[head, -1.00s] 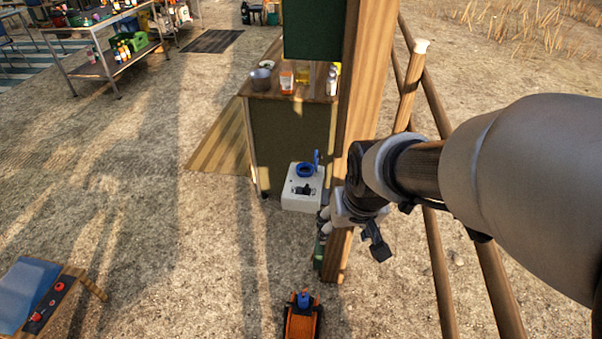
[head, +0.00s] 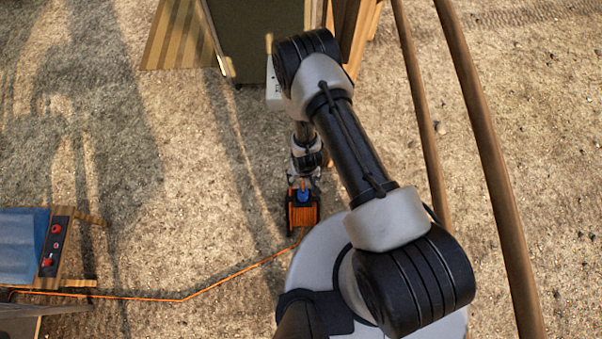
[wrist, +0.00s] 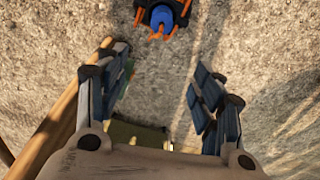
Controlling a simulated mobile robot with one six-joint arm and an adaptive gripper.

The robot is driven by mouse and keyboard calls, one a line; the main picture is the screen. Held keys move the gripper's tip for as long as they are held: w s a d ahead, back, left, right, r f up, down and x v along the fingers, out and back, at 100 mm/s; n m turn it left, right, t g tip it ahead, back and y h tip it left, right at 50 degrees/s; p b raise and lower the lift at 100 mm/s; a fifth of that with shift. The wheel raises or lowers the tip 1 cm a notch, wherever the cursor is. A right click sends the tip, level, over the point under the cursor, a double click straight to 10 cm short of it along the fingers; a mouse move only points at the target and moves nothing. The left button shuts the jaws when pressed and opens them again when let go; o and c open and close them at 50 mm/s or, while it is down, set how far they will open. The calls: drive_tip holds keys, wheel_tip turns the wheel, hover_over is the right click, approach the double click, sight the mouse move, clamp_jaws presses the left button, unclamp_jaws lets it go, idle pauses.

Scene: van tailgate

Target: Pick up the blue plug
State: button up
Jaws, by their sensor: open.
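The blue plug (head: 304,193) sits on top of the orange cable reel (head: 303,216) on the ground, at the middle of the head view. In the wrist view, the plug (wrist: 166,14) is at the top edge, with orange and black parts of the reel around it. My gripper (wrist: 162,88) is open and empty, its two fingers spread wide. The plug lies ahead of the fingertips, not between them. In the head view, my gripper (head: 304,178) is just behind the plug, and my arm partly hides it.
An orange cable (head: 235,274) runs from the reel across the gravel to a low table (head: 62,225) at left. A white box (head: 274,98) is mostly hidden behind my arm. Wooden rails (head: 415,95) stand at right.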

approach(303, 192)
drive_tip(key=f+b, duration=0.1)
drive_tip(key=f, duration=0.1)
drive_tip(key=f+b, duration=0.2)
drive_tip(key=w+f+b, duration=0.1)
drive_tip(key=f+b, duration=0.1)
drive_tip(key=shift+a+f, duration=0.1)
drive_tip(key=shift+f, duration=0.2)
drive_tip(key=shift+w+f+b, duration=0.2)
drive_tip(key=shift+f+b, duration=0.55)
drive_tip(key=shift+f, duration=0.65)
drive_tip(key=shift+w+f+b, duration=0.2)
drive_tip(key=shift+f+b, duration=0.55)
drive_tip(key=shift+f, duration=0.7)
drive_tip(key=shift+c, duration=0.2)
drive_tip(key=shift+a, duration=0.1)
drive_tip(key=c, duration=1.2)
